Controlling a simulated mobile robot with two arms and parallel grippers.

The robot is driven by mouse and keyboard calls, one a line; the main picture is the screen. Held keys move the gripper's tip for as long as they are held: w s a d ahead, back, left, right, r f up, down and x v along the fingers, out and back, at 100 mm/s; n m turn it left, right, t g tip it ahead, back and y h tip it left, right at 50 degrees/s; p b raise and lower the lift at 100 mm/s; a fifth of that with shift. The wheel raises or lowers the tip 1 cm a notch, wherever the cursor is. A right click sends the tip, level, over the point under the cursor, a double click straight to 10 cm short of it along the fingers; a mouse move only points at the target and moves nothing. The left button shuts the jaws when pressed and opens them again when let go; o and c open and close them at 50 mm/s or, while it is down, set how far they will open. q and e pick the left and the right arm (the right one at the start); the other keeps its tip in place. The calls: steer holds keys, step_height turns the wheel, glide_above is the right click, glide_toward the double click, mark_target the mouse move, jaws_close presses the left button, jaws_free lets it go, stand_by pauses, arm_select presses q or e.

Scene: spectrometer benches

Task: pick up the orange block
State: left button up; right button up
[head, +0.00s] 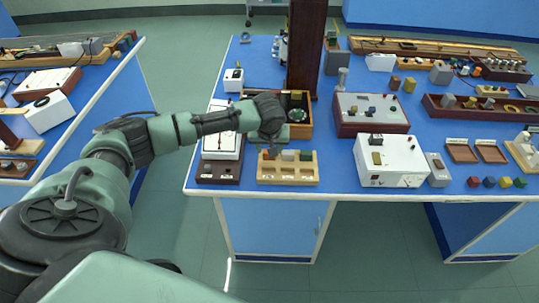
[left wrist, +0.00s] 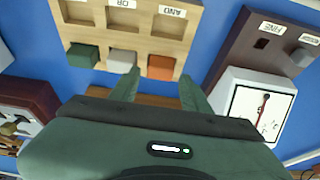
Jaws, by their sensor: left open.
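The orange block (left wrist: 161,67) sits at the edge of a wooden tray (left wrist: 140,44) in the left wrist view, beside a white block (left wrist: 121,61) and a green block (left wrist: 82,56). My left gripper (left wrist: 160,84) is open and empty. Its two fingertips lie on either side of the orange block's picture position; I cannot tell how high it is above the block. In the head view my left gripper (head: 269,143) hangs over the back left part of the wooden tray (head: 288,181). The orange block is largely hidden by the gripper there. My right gripper is out of view.
A white-faced meter (left wrist: 262,104) stands close to the tray on the left side in the head view. Behind the tray are a wooden box (head: 305,129) and a tall brown column (head: 306,50). A white instrument box (head: 402,163) stands to the right, with bare blue bench between.

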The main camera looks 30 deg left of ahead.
arm_select(q)
steer(key=x, duration=0.4)
steer(key=shift+w+a+p, duration=0.2)
steer(key=shift+p, duration=0.1)
steer(key=shift+c, duration=0.4)
jaws_close()
steer(key=shift+r, duration=0.2)
